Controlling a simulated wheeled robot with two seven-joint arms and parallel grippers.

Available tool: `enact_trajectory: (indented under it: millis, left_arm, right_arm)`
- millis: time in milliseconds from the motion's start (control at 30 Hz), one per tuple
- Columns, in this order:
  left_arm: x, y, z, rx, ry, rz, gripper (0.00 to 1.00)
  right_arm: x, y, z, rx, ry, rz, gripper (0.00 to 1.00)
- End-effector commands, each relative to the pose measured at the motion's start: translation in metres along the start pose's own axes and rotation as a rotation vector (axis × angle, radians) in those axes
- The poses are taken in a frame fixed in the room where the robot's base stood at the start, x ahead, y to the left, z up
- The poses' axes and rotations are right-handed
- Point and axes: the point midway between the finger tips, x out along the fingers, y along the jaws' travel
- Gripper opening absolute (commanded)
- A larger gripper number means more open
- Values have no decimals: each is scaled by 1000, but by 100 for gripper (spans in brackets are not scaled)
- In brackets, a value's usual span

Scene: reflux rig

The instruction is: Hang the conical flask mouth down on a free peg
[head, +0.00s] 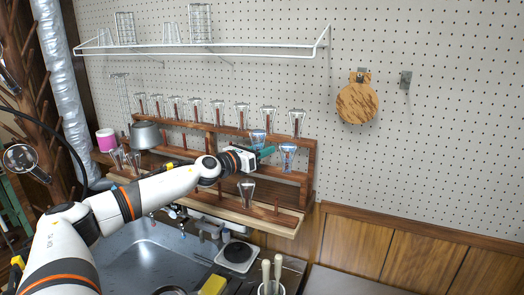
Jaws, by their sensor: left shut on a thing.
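My left gripper (266,152) is in front of the wooden peg rack (312,165), at its right part, with teal fingers pointing right. It is shut on what appears to be a bluish glass conical flask (258,137), wide end up and neck down at the fingers. The fingers partly hide its neck. Another bluish flask (287,153) hangs mouth down just right of the fingertips. One more clear flask (247,188) is mouth down on the lower tier. A row of narrow glass vessels (219,110) hangs along the top tier. My right gripper is out of view.
A bare peg (276,207) shows on the lower tier. A grey pot (145,134) and pink-white tub (106,139) are at the rack's left. A white wire shelf (200,50) is above. The sink (150,262), scale (237,256) and sponge (213,285) are below.

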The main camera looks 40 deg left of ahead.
Motion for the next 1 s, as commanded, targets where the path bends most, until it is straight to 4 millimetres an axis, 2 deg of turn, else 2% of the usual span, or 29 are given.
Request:
enact_trajectory:
  millis: [1000]
  left_arm:
    - [0, -2, 18, 0, -1, 0, 10]
  right_arm:
    - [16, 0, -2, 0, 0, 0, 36]
